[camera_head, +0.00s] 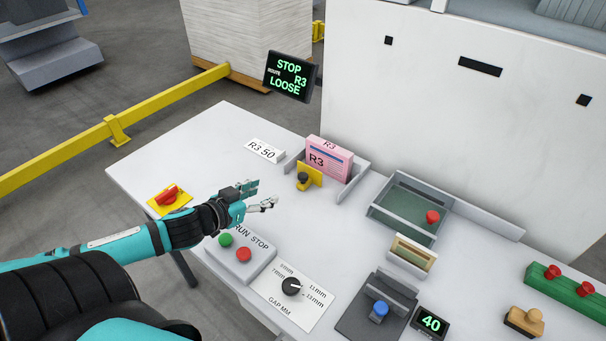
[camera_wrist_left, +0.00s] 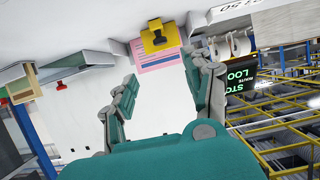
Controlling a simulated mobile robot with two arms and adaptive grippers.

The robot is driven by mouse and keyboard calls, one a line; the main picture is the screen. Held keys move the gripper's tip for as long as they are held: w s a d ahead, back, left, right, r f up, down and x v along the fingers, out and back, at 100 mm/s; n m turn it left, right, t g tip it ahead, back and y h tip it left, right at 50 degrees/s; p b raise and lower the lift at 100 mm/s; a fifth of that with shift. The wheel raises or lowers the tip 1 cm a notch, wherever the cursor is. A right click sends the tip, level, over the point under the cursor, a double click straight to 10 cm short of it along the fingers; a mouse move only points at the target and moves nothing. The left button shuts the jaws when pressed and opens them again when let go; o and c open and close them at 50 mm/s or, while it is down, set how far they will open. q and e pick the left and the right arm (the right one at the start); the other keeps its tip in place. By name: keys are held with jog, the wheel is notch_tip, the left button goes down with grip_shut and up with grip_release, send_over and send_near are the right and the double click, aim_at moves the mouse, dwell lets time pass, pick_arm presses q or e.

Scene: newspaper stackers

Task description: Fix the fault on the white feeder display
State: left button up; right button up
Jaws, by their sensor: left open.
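A black display (camera_head: 290,76) behind the table reads "STOP ROUTE R3 LOOSE" in green; part of it shows in the left wrist view (camera_wrist_left: 239,80). A pink bundle marked R3 (camera_head: 335,160) stands in a grey holder, with a yellow clamp with a black knob (camera_head: 308,178) at its front; the clamp also shows in the left wrist view (camera_wrist_left: 160,37). A card (camera_head: 264,150) reads "R3 50". A small display (camera_head: 430,322) reads "40". My left gripper (camera_head: 266,196) is open and empty, above the table, left of and nearer than the clamp. My right gripper is not in view.
A RUN/STOP box (camera_head: 240,262) with green and red buttons and a GAP MM dial (camera_head: 291,286) lie near my left arm. A red switch on a yellow plate (camera_head: 168,195) is at left. A grey tray (camera_head: 375,213) and a blue-knobbed device (camera_head: 380,308) stand right.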

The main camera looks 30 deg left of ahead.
pick_arm(q)
jog(key=x, duration=0.3)
send_near(301, 177)
jog(key=shift+x, duration=0.9)
jog(key=p+x, duration=0.1)
jog(key=x, duration=0.6)
jog(key=shift+w, duration=0.1)
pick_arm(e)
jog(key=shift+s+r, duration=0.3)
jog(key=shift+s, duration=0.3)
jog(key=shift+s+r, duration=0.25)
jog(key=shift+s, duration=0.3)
pick_arm(q)
jog(key=shift+c, duration=0.4)
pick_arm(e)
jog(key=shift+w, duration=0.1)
pick_arm(q)
grip_shut()
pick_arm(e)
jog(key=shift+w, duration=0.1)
